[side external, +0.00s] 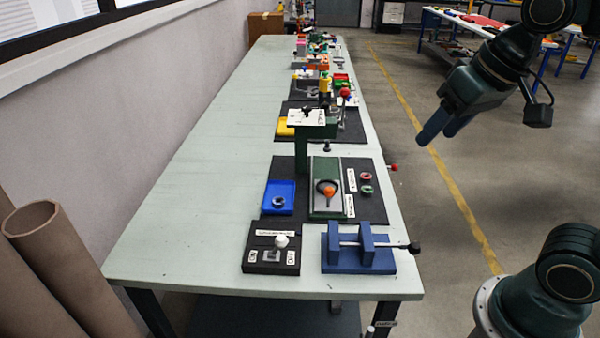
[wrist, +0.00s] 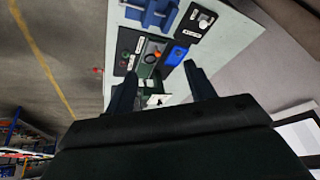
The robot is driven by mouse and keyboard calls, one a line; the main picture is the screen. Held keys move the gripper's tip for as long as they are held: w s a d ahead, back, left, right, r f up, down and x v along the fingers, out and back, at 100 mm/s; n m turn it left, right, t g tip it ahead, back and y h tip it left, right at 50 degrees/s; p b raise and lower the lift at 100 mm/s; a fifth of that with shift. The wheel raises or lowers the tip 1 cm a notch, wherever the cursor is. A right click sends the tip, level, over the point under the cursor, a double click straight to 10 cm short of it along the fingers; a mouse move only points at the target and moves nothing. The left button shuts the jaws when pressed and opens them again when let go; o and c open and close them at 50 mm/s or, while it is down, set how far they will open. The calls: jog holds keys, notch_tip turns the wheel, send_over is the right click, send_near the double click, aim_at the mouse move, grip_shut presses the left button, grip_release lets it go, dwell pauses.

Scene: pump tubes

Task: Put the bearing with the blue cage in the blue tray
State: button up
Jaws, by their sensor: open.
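The blue tray (side external: 279,185) lies on the left of a black mat on the long table; it also shows in the wrist view (wrist: 178,53). A small dark ring-shaped bearing (side external: 278,197) is in the tray. The cage colours are too small to tell. My gripper (side external: 437,137) is open and empty, high up and right of the table; its fingers also show in the wrist view (wrist: 160,70).
A green fixture (side external: 327,205) with a black ring and orange part stands between tray and rings, with a tall green post (side external: 302,152) behind. A blue clamp block (side external: 357,255) and black switch box (side external: 271,250) stand in front. The table's left side is clear.

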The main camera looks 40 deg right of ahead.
jog(key=s+f+n, duration=0.2)
jog(key=s+f, duration=0.1)
jog(key=s, duration=0.3)
jog(key=shift+t, duration=0.3)
